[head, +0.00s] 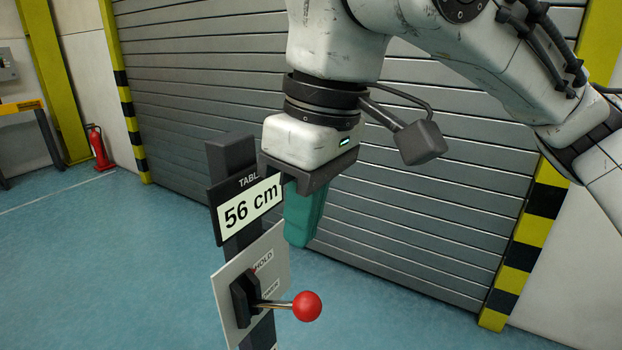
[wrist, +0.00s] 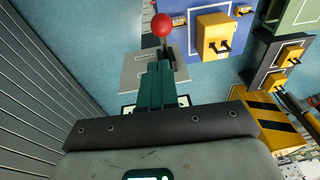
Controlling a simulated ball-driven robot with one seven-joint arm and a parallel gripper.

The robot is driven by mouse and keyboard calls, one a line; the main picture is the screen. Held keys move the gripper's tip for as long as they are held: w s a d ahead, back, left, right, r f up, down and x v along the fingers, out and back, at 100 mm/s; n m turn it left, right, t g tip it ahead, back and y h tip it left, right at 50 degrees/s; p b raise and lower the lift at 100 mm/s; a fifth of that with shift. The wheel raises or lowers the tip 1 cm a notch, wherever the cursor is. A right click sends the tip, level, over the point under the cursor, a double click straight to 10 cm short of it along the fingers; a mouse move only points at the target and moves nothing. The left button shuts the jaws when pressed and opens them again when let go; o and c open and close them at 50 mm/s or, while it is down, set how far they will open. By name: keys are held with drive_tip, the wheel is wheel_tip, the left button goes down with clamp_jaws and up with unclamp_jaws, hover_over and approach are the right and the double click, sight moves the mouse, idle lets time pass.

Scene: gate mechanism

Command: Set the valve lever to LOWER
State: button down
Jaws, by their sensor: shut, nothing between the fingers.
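The valve lever has a red ball knob (head: 307,305) on a short metal rod. The rod comes out of a black housing (head: 245,300) on a light grey panel (head: 228,295) and sticks out to the right, about level. The panel reads HOLD near its top; a smaller label below is unclear, and I cannot tell which mark the lever is at. The knob also shows in the wrist view (wrist: 162,25), beyond the fingertips. My gripper (head: 300,242), with teal fingers, points down above and behind the lever, apart from the knob. It is shut and empty; its fingers (wrist: 158,68) show together.
A dark post (head: 232,155) carries the panel and a "56 cm" sign (head: 250,206), close beside my gripper. A grey shutter (head: 400,200) stands behind. The wrist view shows yellow boxes (wrist: 213,35) on a blue area and a black-and-yellow striped block (wrist: 268,115). Blue floor (head: 110,250) is clear at left.

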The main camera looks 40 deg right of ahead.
approach(281, 305)
drive_tip(key=shift+s+d+f, duration=0.15)
drive_tip(key=shift+d+f, duration=0.1)
drive_tip(key=shift+f, duration=0.25)
drive_tip(key=shift+s+d+f, duration=0.2)
drive_tip(key=shift+d+f, duration=0.05)
drive_tip(key=shift+f, duration=0.25)
drive_tip(key=shift+s+a+f, duration=0.1)
drive_tip(key=shift+s+f, duration=0.15)
drive_tip(key=shift+f, duration=0.45)
drive_tip(key=shift+f, duration=0.1)
